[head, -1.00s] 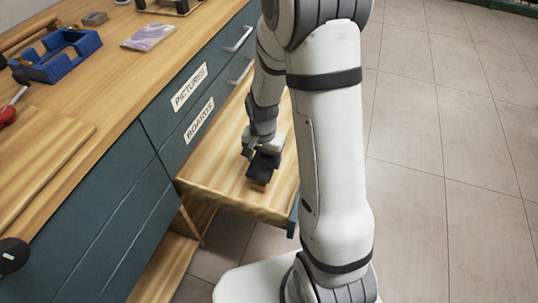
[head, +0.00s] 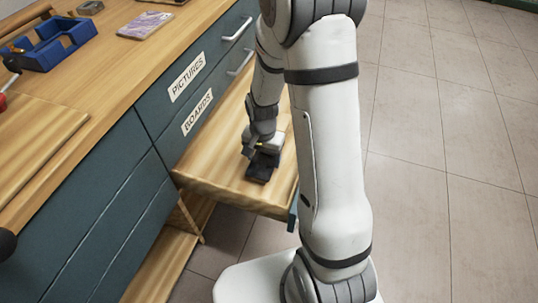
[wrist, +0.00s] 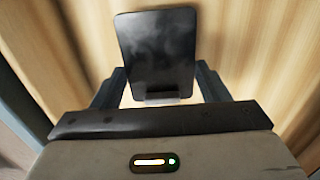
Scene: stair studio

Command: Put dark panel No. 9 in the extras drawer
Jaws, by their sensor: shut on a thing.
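My gripper (head: 258,156) points down over the wooden surface of an open, pulled-out drawer (head: 215,178). It is shut on a dark, glossy rectangular panel (wrist: 156,48), which also shows as a small dark shape in the head view (head: 262,173). In the wrist view my fingers (wrist: 160,84) stand on either side of the panel's near end. The panel is over the pale wood; I cannot tell whether it touches it. No number shows on the panel. No extras label is in view, and my arm hides part of the drawer.
Closed drawer fronts labelled PICTURES (head: 187,78) and BOARDS (head: 197,116) stand left of the open drawer. The workbench (head: 105,75) holds a blue tray (head: 55,45) and a purple booklet (head: 145,25). Tiled floor (head: 440,150) at the right is clear.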

